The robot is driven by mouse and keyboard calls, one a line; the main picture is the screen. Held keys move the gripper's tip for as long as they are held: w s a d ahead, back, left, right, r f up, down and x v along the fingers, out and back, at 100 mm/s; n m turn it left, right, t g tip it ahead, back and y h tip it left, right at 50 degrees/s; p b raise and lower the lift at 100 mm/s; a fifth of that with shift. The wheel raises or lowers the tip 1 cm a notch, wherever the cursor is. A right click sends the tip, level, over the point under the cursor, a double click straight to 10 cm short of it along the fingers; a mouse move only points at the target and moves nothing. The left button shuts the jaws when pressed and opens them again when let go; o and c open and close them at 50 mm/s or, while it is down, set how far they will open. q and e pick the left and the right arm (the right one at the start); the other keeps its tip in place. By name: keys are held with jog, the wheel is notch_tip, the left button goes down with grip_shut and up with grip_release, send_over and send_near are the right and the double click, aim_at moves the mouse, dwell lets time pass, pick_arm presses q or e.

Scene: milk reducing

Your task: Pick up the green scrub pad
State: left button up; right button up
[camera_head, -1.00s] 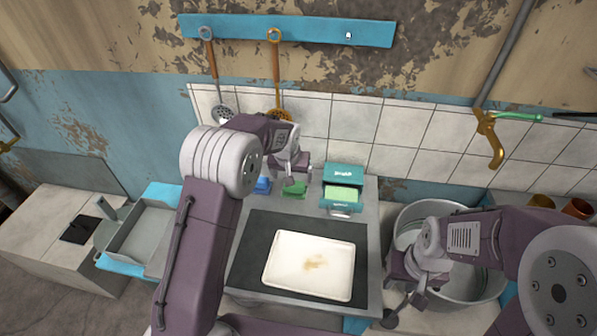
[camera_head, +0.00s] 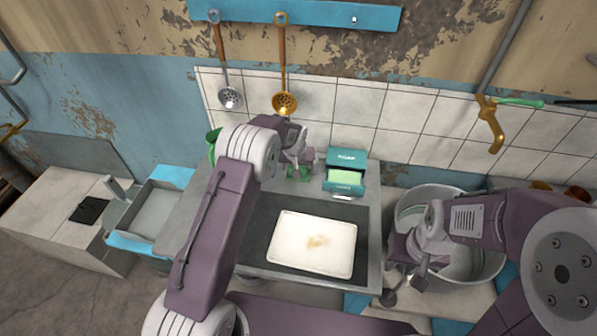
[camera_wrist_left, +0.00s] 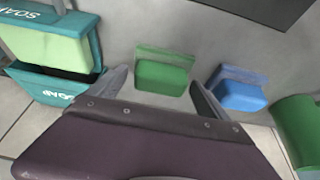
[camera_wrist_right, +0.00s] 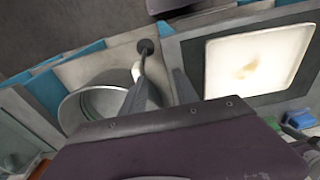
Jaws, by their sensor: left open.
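The green scrub pad (camera_wrist_left: 163,77) lies on the grey counter. In the left wrist view it sits between and ahead of the spread fingers of my left gripper (camera_wrist_left: 158,80), not touched as far as I can tell. In the head view the pad (camera_head: 305,173) is partly hidden by my left gripper (camera_head: 299,163), which is over it. My left gripper is open and empty. My right gripper (camera_wrist_right: 161,78) is low by the metal tub at the right, its fingers apart with nothing between them.
A blue sponge (camera_wrist_left: 240,92) lies beside the pad, and a green cup (camera_wrist_left: 300,128) stands further right. A teal soap box (camera_head: 346,172) is on the pad's other side. A white tray (camera_head: 283,258) rests on a dark mat. A metal tub (camera_head: 487,268) stands right.

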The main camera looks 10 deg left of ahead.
pick_arm(q)
jog(key=shift+s+r, duration=0.1)
jog(key=shift+r, duration=0.05)
jog(key=c, duration=1.4)
jog(key=shift+c, duration=0.3)
jog(key=r, duration=0.4)
jog(key=shift+d+r, duration=0.2)
jog(key=s+d+r, duration=0.2)
jog(key=d+r, duration=0.4)
jog(key=d, duration=0.5)
jog(key=shift+s+r, duration=0.15)
jog(key=shift+r, duration=0.15)
